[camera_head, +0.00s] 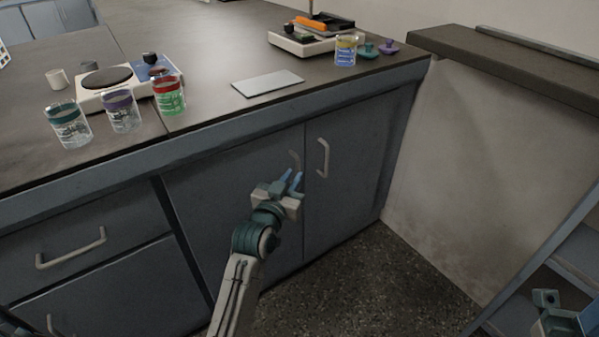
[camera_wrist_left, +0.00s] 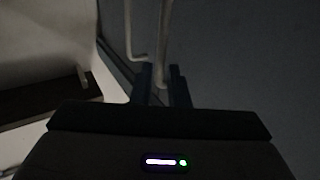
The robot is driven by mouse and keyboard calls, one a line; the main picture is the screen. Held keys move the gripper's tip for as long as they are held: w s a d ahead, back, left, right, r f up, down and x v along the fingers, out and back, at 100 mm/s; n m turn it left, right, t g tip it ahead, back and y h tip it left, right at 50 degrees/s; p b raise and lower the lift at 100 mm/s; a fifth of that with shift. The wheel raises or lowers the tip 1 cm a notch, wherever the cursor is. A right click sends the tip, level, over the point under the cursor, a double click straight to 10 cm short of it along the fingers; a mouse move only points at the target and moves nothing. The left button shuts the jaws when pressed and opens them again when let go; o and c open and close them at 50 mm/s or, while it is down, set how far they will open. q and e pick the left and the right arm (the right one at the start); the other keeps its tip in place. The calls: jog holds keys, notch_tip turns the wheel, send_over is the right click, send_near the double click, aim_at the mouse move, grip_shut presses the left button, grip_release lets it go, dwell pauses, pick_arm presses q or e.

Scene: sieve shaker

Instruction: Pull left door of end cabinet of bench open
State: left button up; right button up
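The end cabinet's left door (camera_head: 235,170) is grey-blue and looks closed, flush with the right door (camera_head: 362,150). Its curved handle (camera_head: 295,160) is near its right edge, partly behind my left gripper. My left gripper (camera_head: 294,181) points at this handle, its blue fingers at the lower part. In the left wrist view the handle (camera_wrist_left: 165,45) runs down between the two fingertips (camera_wrist_left: 162,85), with a narrow gap showing beside it. The fingers look open around it.
The right door's handle (camera_head: 323,158) is close beside the left one. Drawers (camera_head: 85,235) lie to the left. The benchtop above holds jars, a scale and a tray (camera_head: 300,44). A pale wall (camera_head: 470,170) stands to the right. Speckled floor (camera_head: 370,290) is clear in front.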

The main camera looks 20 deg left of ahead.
aim_at(297, 170)
pick_arm(q)
jog(key=shift+w+d+b, duration=0.15)
jog(key=shift+w+b, duration=0.25)
jog(key=shift+w, duration=1.8)
grip_shut()
